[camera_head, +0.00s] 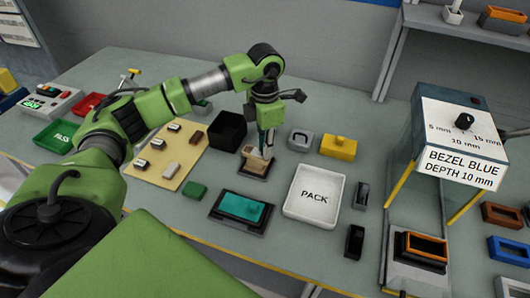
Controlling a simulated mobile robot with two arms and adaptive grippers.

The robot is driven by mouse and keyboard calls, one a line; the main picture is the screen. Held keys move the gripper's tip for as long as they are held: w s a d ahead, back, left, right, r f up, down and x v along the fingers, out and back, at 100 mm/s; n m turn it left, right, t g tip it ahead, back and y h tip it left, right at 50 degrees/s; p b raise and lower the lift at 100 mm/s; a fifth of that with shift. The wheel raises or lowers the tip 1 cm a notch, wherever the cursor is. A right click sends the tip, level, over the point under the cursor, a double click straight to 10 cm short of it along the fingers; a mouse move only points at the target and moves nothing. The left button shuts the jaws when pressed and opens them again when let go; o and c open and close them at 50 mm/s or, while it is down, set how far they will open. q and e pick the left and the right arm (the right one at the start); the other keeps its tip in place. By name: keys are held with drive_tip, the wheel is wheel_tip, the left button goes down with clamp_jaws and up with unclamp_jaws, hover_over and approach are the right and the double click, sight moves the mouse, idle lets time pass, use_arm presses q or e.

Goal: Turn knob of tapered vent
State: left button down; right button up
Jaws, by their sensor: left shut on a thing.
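A small beige piece, which looks like the tapered vent (254,164), sits in a dark fixture (247,174) near the middle of the table. My left gripper (267,152) points down from above and is shut on this vent at its upper right side. The fingers cover part of the vent, and its knob is too small or hidden to make out. My right gripper is not in view.
A black bin (227,131) stands close left of the left gripper. A white PACK tray (315,194) lies to the right, a teal block in a dark tray (243,207) in front. A blue dial box (462,135) stands at the right on yellow legs.

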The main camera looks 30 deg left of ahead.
use_arm(q)
drive_tip(key=m+b, duration=0.1)
drive_tip(key=m, duration=0.1)
drive_tip(key=shift+f+m+b, duration=0.15)
drive_tip(key=shift+m+b, duration=0.15)
drive_tip(key=shift+b, duration=0.1)
drive_tip(key=shift+m+b, duration=0.8)
drive_tip(key=shift+m, duration=0.8)
drive_tip(key=c, duration=1.9)
unclamp_jaws()
drive_tip(key=shift+r, duration=0.2)
wheel_tip(320, 180, up, 12)
drive_tip(key=shift+f, duration=0.1)
